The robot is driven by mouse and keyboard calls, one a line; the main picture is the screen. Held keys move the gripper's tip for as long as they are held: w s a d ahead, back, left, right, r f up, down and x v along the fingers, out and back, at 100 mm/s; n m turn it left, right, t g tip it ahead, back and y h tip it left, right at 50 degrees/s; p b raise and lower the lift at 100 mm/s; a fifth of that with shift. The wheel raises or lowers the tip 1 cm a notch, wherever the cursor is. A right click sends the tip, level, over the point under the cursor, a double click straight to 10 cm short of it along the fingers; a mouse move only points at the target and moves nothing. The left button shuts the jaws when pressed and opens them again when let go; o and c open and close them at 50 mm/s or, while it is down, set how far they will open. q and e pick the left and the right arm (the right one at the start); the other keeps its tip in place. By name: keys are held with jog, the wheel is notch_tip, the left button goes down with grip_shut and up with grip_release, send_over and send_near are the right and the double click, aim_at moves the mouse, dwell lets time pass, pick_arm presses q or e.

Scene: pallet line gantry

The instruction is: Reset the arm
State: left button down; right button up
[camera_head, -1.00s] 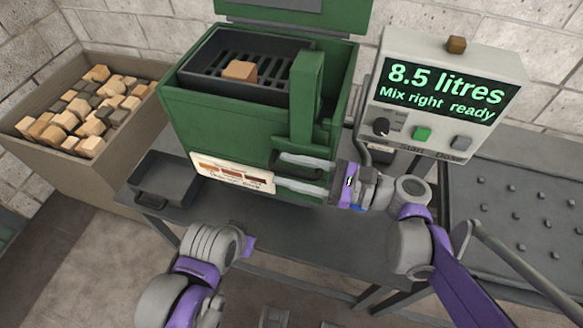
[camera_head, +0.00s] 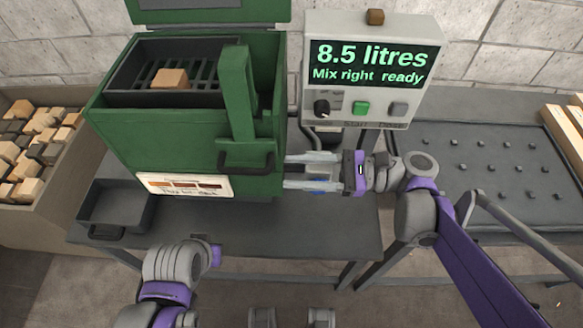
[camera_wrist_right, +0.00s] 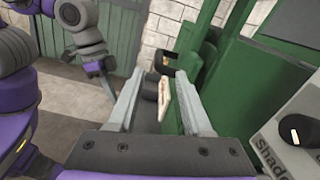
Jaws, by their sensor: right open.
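My right gripper (camera_head: 288,171) is open and empty. Its two pale fingers point left, just right of the dark handle (camera_head: 247,168) on the green machine (camera_head: 150,128); a small gap shows between the fingertips and the handle. In the right wrist view, the gripper (camera_wrist_right: 160,74) has its fingers spread with nothing between them, beside the green machine (camera_wrist_right: 243,75). My left arm is low at the left in the head view, and its fingers cannot be made out. Part of the left arm also shows at the left of the wrist view.
A control box (camera_head: 358,110) reads "8.5 litres, Mix right ready". A block (camera_head: 170,79) lies on the machine's grate. A dark tray (camera_head: 117,207) sits on the grey table (camera_head: 300,235). A bin (camera_head: 40,215) of blocks stands left; a studded dark surface (camera_head: 490,165) is right.

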jog(key=shift+f, duration=0.1)
dwell(0.3)
jog(key=s+d+f+n+t+h+p, duration=0.2)
jog(key=s+d+f+n+h+p, duration=0.2)
jog(key=s+f+n+h, duration=0.4)
jog(key=d+f+n+t+h+p, duration=0.2)
jog(key=d+n+h+p, duration=0.1)
jog(key=d+n+h, duration=0.5)
jog(key=d+h, duration=0.2)
jog(key=d, duration=0.2)
jog(key=shift+w+d+t, duration=0.15)
jog(key=shift+w+t, duration=0.25)
